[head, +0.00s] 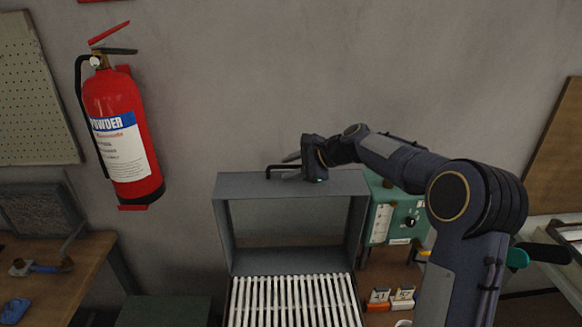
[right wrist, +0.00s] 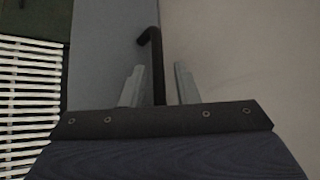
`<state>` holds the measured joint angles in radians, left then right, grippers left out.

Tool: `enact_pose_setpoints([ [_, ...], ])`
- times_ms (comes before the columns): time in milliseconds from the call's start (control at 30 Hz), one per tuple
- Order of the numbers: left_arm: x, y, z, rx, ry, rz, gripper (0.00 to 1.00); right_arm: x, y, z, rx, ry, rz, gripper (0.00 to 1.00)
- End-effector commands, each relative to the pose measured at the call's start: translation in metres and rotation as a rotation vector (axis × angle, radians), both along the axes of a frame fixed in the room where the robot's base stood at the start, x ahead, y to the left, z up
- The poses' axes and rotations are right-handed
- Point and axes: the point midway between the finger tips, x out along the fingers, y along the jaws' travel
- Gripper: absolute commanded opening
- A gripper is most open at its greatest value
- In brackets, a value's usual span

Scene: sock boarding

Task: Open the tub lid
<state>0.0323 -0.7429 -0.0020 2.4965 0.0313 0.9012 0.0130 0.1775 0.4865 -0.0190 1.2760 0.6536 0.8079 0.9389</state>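The grey tub lid (head: 226,222) stands raised, with its hollow inner side facing me in the head view. A black bar handle (head: 268,171) runs along its top edge. My right gripper (head: 293,166) is at this handle, reaching in from the right. In the right wrist view the handle (right wrist: 156,60) lies between the two grey fingers of my right gripper (right wrist: 158,88), with a gap on each side. The fingers are apart. My left gripper is in neither view.
White slats (head: 292,302) lie in front of and below the lid. A green control box (head: 396,215) stands right of it, behind my arm, with small labelled blocks (head: 390,298) below. A red fire extinguisher (head: 118,130) hangs on the wall at left.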

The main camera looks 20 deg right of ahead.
Motion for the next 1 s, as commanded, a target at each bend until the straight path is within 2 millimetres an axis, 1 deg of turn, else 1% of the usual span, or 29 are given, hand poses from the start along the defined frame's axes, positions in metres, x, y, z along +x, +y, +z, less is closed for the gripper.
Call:
enact_pose_setpoints([
  [33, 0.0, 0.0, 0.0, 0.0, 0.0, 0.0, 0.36, -0.001, 0.001, -0.005, -0.001, 0.011, 0.004, 0.32],
  [167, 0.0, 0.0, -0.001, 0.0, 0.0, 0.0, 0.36, -0.002, -0.001, -0.005, -0.002, 0.01, 0.003, 0.32],
  [233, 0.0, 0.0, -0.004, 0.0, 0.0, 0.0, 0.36, -0.006, -0.005, -0.002, -0.001, 0.009, 0.002, 0.32],
  [500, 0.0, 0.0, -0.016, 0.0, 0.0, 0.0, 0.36, -0.035, -0.029, 0.025, -0.002, 0.002, -0.001, 0.32],
  [700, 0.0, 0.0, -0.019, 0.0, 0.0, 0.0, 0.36, -0.049, -0.04, 0.04, -0.001, 0.0, -0.001, 0.32],
  [1000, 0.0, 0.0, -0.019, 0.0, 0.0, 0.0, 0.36, -0.051, -0.042, 0.043, 0.0, 0.001, 0.001, 0.32],
])
